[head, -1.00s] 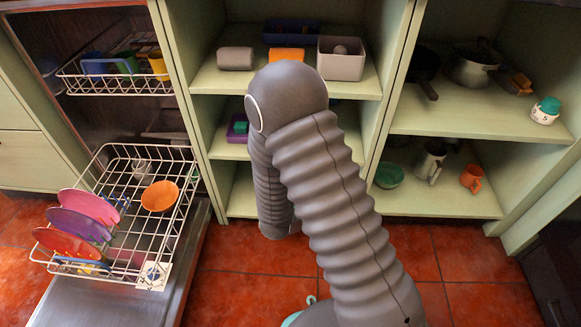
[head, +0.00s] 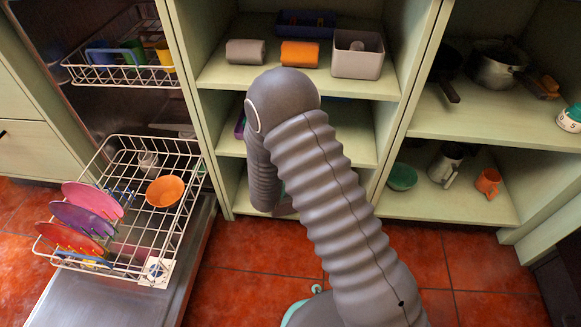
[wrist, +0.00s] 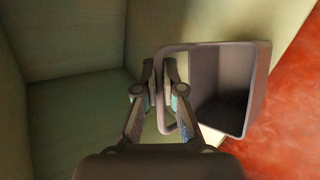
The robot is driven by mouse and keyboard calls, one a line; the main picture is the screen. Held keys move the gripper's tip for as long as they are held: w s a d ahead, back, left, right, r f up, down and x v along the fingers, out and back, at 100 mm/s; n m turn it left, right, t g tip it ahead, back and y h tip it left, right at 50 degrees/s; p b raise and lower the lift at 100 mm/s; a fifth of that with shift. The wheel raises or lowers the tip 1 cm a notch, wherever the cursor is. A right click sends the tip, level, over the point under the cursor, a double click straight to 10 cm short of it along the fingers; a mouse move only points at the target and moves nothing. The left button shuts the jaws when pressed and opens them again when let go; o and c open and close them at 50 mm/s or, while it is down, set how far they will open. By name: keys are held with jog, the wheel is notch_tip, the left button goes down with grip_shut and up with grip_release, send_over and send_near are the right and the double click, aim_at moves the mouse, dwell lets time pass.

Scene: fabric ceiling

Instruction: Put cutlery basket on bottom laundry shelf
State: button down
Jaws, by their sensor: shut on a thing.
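My gripper (wrist: 160,70) is shut on the handle of the cutlery basket (wrist: 259,88), a grey-mauve open box. In the wrist view the basket hangs to the right of the fingers, its opening facing the camera and its inside looking empty. It overlaps the pale green shelf edge and the red floor; I cannot tell whether it touches the shelf. The bottom shelf (head: 243,198) of the middle cabinet, its bare green inside also in the wrist view (wrist: 75,115), lies left of the basket. In the head view my arm hides the gripper and most of the basket.
The open dishwasher's lower rack (head: 150,235), with plates and an orange bowl (head: 165,191), extends at left. A grey box (head: 358,62) and rolled cloths stand on the upper shelf. A green bowl (head: 402,177) and orange mug (head: 488,182) occupy the right cabinet.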

jog(key=w+d+f+b, duration=0.1)
jog(key=w, duration=0.5)
jog(key=shift+w+d+f, duration=0.15)
jog(key=shift+w+f, duration=0.1)
jog(key=shift+w, duration=0.1)
jog(key=c, duration=1.3)
grip_release()
jog(key=p+v, duration=0.2)
jog(key=v, duration=1)
